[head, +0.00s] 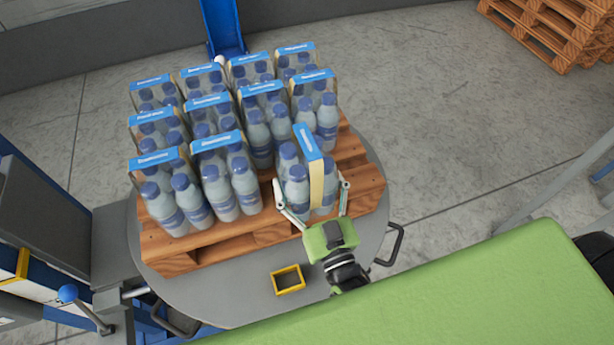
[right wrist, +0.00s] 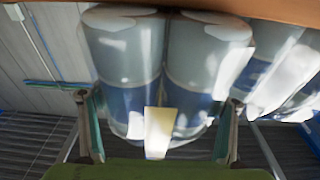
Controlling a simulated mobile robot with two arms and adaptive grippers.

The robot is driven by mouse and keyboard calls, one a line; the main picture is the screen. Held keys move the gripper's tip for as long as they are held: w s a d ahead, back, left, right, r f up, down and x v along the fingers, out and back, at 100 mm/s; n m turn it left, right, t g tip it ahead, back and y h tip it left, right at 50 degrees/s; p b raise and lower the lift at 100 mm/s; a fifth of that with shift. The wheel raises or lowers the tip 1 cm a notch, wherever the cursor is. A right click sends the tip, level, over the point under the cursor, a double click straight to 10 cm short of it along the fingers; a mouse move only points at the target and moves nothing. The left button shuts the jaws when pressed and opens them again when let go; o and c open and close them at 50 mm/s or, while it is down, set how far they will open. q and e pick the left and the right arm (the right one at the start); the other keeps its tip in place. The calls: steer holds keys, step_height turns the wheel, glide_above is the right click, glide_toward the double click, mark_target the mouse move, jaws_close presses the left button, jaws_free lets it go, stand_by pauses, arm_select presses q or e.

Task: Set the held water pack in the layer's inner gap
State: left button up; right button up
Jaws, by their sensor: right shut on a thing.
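The held water pack (head: 297,187) is clear-wrapped bottles with blue caps and a blue top strip. My right gripper (head: 312,200) is shut on it, one finger on each side. In the right wrist view, its bottles (right wrist: 125,65) fill the space between the fingers (right wrist: 158,125). The pack is upright over the front right of the wooden pallet (head: 365,190), its strip turned across those of the other packs. Bare boards show between it and the front-row pack (head: 228,180) to its left. I cannot tell whether it touches the pallet. My left gripper is out of view.
Several packs stand in rows behind and left, the nearest behind being a middle-row pack (head: 262,120). The pallet sits on a round grey turntable (head: 235,310) with a yellow-rimmed box (head: 288,280) and a handle (head: 393,245). The pallet's right front is bare.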

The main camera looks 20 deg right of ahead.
mark_target(316, 204)
steer(key=o, duration=2)
steer(key=shift+f, duration=0.1)
steer(key=shift+o, duration=0.5)
steer(key=shift+r, duration=0.2)
steer(key=shift+s+f, duration=0.2)
steer(key=shift+s, duration=0.15)
steer(key=s+b, duration=0.1)
steer(key=s, duration=0.2)
steer(key=s+f, duration=0.1)
steer(key=s, duration=0.2)
steer(key=s+b, duration=0.1)
steer(key=s, duration=0.3)
steer(key=shift+d+f+b, duration=0.15)
steer(key=shift+f+b, duration=0.1)
steer(key=shift+b, duration=0.1)
steer(key=shift+s, duration=0.65)
